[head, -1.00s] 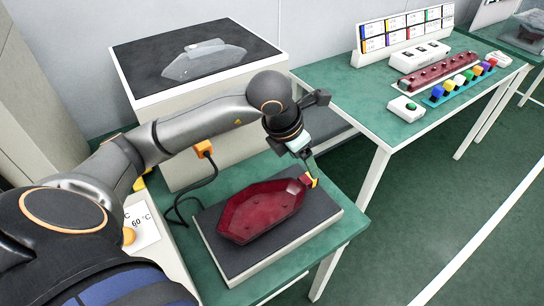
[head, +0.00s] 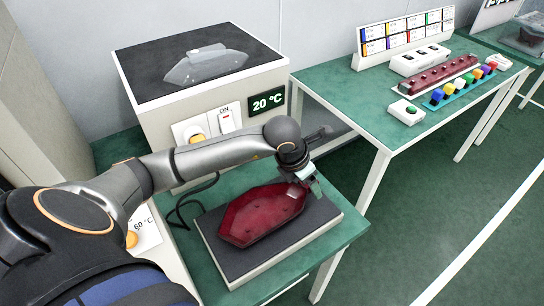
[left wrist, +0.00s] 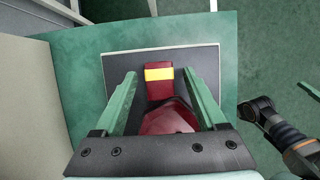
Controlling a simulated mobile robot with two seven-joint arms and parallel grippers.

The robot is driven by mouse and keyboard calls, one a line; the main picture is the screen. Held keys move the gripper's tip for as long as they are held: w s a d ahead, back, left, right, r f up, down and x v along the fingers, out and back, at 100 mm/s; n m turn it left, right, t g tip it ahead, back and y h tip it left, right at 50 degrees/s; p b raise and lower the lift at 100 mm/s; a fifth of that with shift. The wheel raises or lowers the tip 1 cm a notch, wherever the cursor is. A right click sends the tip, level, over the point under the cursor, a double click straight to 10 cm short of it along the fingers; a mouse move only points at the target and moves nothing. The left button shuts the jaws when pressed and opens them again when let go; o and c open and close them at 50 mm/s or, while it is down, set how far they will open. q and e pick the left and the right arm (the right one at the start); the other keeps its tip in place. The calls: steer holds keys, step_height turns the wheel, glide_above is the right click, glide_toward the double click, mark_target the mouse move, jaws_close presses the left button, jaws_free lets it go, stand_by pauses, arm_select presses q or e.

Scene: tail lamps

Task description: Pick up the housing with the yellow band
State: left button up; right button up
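The dark red housing (head: 262,215) lies on the dark grey pad (head: 232,262) on the near green table. In the left wrist view its narrow end carries a yellow band (left wrist: 159,74), and its red body (left wrist: 168,122) runs down toward the gripper base. My left gripper (left wrist: 159,76) is open, with one green finger on each side of the narrow end and dark gaps between. In the head view my left gripper (head: 314,186) is at the housing's right end, and the band is hidden.
A heater box (head: 160,120) with a black top stands behind, with a clear housing (head: 207,64) on it and a 20 °C display (head: 267,102). The right table (head: 345,95) holds a red lamp strip (head: 437,74), coloured blocks (head: 465,82) and a button box (head: 406,112).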

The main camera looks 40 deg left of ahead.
arm_select(q)
jaws_close()
stand_by(0.4)
steer(key=shift+r, duration=0.15)
steer(key=shift+r, duration=0.3)
step_height(320, 180, up, 2)
steer(key=shift+w+r+b, duration=0.1)
steer(key=shift+r+b, duration=0.15)
steer(key=shift+b, duration=0.2)
steer(key=s+d+r+b, duration=0.4)
steer(key=s+r, duration=0.5)
steer(key=s, duration=0.4)
steer(key=shift+s+d+r+b, duration=0.25)
steer(key=shift+r+b, duration=0.1)
steer(key=shift+b, duration=0.3)
